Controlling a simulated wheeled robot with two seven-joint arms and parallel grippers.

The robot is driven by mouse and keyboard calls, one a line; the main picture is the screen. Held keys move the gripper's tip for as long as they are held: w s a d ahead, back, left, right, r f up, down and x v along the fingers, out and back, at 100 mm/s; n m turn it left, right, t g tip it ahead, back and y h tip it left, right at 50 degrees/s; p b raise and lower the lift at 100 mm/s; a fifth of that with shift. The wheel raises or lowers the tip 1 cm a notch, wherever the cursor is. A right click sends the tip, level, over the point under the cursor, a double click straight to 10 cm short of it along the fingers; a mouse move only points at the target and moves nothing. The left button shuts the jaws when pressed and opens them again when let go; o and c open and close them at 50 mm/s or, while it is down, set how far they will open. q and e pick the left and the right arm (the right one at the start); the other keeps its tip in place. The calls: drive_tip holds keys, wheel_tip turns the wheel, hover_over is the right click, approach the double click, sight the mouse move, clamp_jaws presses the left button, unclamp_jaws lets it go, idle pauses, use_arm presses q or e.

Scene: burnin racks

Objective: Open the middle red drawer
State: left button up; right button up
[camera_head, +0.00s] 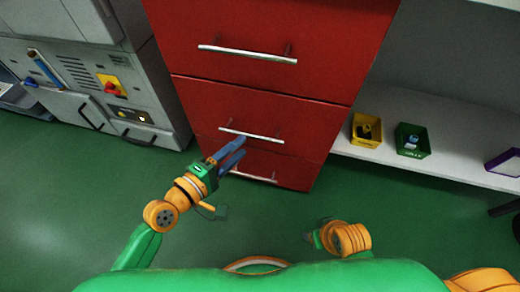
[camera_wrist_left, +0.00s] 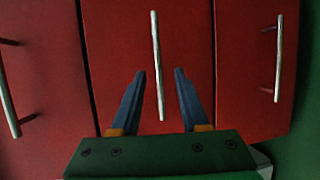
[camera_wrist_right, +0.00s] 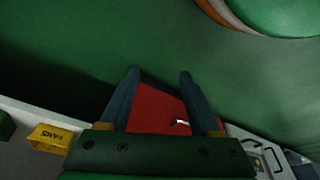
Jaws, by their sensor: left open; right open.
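The red cabinet has three stacked drawers with silver bar handles. The middle red drawer (camera_head: 210,115) looks shut, and its handle (camera_head: 251,135) is a horizontal bar in the head view. My left gripper (camera_head: 236,149) is open, with its blue fingers just below and in front of that handle. In the left wrist view the middle handle (camera_wrist_left: 156,60) runs upright in the picture between the open fingers (camera_wrist_left: 159,72); contact is not visible. My right gripper (camera_wrist_right: 160,72) is open and empty, away from the drawers; its fingers are mostly hidden in the head view.
The top drawer handle (camera_head: 247,53) and bottom drawer handle (camera_head: 255,176) are above and below. A grey machine (camera_head: 110,85) stands at left. A white shelf (camera_head: 455,150) at right holds a yellow bin (camera_head: 366,142) and a green bin (camera_head: 415,152). The green floor in front is clear.

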sight(253, 135)
use_arm(q)
drive_tip(key=b+x, duration=0.1)
drive_tip(key=x, duration=0.5)
drive_tip(key=shift+w+d+r, duration=0.1)
drive_tip(key=shift+w+d, duration=0.1)
clamp_jaws()
use_arm(e)
drive_tip(key=v, duration=0.3)
drive_tip(key=shift+w+r, duration=0.15)
drive_tip(key=shift+r, duration=0.3)
idle(0.3)
